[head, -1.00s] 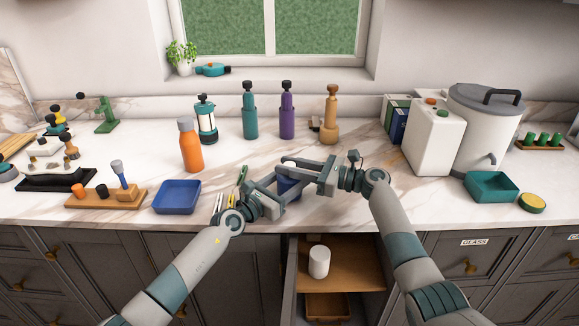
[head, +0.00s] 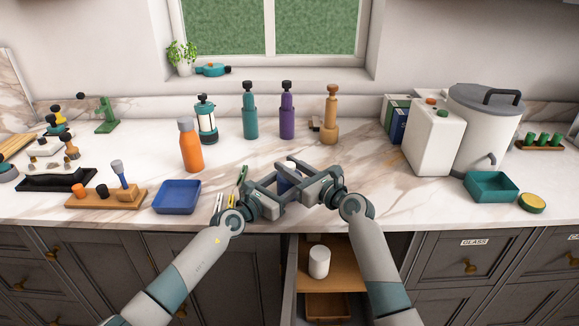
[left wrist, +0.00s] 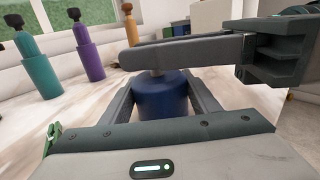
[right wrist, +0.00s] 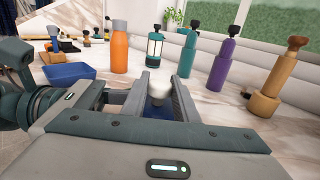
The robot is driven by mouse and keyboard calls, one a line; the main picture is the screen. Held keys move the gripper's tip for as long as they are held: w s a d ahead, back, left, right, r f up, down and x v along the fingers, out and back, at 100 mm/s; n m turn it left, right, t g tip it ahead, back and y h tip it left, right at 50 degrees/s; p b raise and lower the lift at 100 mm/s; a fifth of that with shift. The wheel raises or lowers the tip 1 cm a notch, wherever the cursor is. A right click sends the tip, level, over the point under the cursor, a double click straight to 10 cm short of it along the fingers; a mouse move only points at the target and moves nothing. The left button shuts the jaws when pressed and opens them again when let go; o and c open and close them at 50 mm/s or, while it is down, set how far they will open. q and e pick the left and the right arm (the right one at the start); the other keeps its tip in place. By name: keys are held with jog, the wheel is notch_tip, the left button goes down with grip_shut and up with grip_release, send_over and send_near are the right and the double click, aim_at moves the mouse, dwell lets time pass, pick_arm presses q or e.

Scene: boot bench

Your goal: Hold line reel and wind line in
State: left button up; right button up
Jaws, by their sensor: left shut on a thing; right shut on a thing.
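The line reel (head: 284,187) is a small blue drum with a pale knob on top, near the counter's front edge and mostly hidden by my grippers in the head view. My left gripper (head: 283,190) is shut on the blue drum, which stands between its fingers in the left wrist view (left wrist: 165,97). My right gripper (head: 288,172) is shut on the pale knob (right wrist: 159,90) above the drum. Its fingers cross over the top of the reel in the left wrist view. The line itself is not clear to see.
A blue tray (head: 178,197) and an orange bottle (head: 190,147) stand left of the grippers. Teal, purple and tan bottles (head: 331,115) line the back. An open drawer with a white cylinder (head: 319,261) is below the counter edge.

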jog(key=shift+s+a+m+t+h, duration=0.1)
jog(key=shift+a+m+t+h, duration=0.05)
jog(key=shift+m+t+h, duration=0.75)
jog(key=shift+h, duration=0.3)
jog(key=shift+m+h, duration=0.3)
jog(key=o, duration=1.1)
jog(key=shift+d, duration=0.2)
jog(key=shift+n+g+y, duration=0.4)
jog(key=shift+n+y, duration=0.4)
jog(key=shift+y, duration=0.1)
jog(key=shift+f+n+g+y, duration=0.1)
jog(key=shift+n+g+y, duration=0.9)
jog(key=shift+g+y, duration=0.25)
jog(key=shift+n+g+y, duration=1.65)
jog(key=shift+n+g, duration=0.35)
jog(key=shift+g, duration=0.55)
